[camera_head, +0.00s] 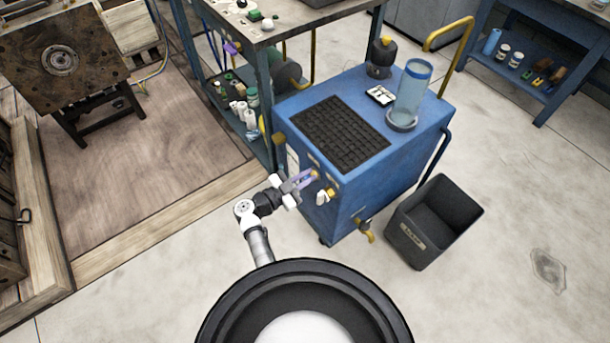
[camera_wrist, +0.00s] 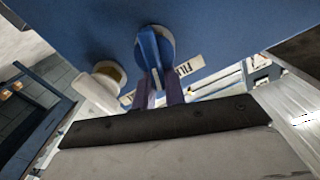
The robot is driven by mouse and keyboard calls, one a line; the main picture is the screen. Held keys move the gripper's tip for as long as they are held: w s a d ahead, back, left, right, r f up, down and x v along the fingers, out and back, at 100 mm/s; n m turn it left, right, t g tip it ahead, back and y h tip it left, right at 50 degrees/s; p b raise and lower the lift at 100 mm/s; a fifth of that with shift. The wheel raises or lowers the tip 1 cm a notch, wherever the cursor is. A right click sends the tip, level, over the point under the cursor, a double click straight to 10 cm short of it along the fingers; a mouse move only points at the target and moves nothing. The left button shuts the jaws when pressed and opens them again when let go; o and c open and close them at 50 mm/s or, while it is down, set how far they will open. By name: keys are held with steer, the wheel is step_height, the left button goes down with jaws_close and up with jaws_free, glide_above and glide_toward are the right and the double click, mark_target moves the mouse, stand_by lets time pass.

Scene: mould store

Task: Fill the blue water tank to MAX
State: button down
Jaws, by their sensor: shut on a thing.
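The blue water tank (camera_head: 365,185) is a boxy unit with a black grille on top. A clear cylinder (camera_head: 410,95) with a blue band near its upper end stands on it; I cannot tell the water level. My gripper (camera_head: 306,177) is at the tank's front left face. In the wrist view its two purple fingers (camera_wrist: 157,92) are shut on the blue fill valve handle (camera_wrist: 154,45), beside a label reading FILL (camera_wrist: 188,66). A white handle (camera_head: 324,196) sits just beside it and also shows in the wrist view (camera_wrist: 104,87).
A dark grey bin (camera_head: 435,220) stands on the floor right of the tank. A yellow drain tap (camera_head: 365,232) sticks out low on the tank. A workbench (camera_head: 280,25) with shelves is behind on the left. Open floor lies at the right.

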steer(key=shift+s+d+f+m, duration=0.1)
steer(key=shift+s+m, duration=0.05)
steer(key=shift+m, duration=0.55)
steer(key=shift+s+d+f+m, duration=0.1)
steer(key=shift+m, duration=0.6)
steer(key=c, duration=1.5)
jaws_free()
steer(key=shift+o, duration=0.2)
steer(key=b+v, duration=0.2)
steer(key=v, duration=1.2)
steer(key=shift+r, duration=0.1)
